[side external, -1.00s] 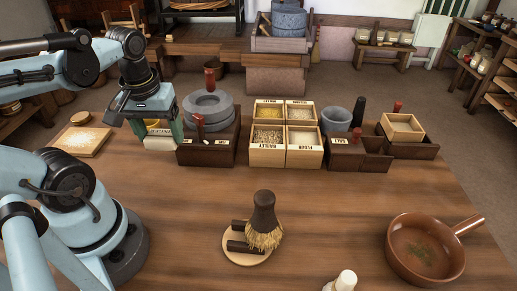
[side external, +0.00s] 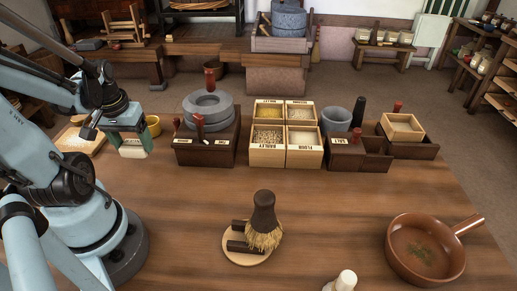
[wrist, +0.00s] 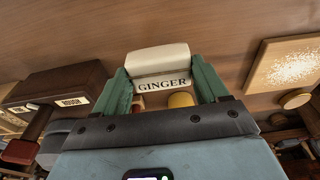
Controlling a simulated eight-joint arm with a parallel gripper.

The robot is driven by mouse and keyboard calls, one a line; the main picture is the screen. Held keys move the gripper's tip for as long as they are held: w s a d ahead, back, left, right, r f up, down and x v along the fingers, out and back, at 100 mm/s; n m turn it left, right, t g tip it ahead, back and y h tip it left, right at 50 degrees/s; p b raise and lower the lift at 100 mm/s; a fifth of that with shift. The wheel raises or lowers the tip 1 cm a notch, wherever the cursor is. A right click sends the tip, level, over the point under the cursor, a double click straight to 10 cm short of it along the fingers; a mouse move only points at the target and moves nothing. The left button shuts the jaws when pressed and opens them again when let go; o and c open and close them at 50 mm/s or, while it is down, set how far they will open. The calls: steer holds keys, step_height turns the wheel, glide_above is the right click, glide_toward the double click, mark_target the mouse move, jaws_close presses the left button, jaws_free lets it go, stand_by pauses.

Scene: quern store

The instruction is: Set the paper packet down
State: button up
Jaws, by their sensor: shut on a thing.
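The paper packet (side external: 134,149) is pale, and its label reads GINGER in the wrist view (wrist: 158,62). My gripper (side external: 130,145) is shut on it, with a green finger on each side. In the side view the packet is low over the left part of the wooden table (side external: 180,215), between the flour-dusted board and the dark quern box. I cannot tell whether its underside touches the table. The fingertips partly cover its sides.
The pale board (side external: 84,145) is to the left, and the dark box (side external: 207,155) with grey quern stones (side external: 208,110) is to the right. The table in front is clear up to a brush (side external: 264,222).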

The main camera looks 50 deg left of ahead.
mark_target(132, 146)
steer(key=shift+f, duration=2.05)
steer(key=shift+f, duration=0.15)
steer(key=o, duration=1)
steer(key=shift+o, duration=0.2)
steer(key=shift+s+d+r, duration=0.2)
steer(key=shift+s+r, duration=0.05)
steer(key=shift+r, duration=1.8)
steer(key=shift+s+d+r, duration=0.2)
steer(key=shift+r, duration=1.8)
steer(key=shift+s+d+r, duration=0.2)
steer(key=shift+s+r, duration=0.05)
steer(key=shift+r, duration=1.8)
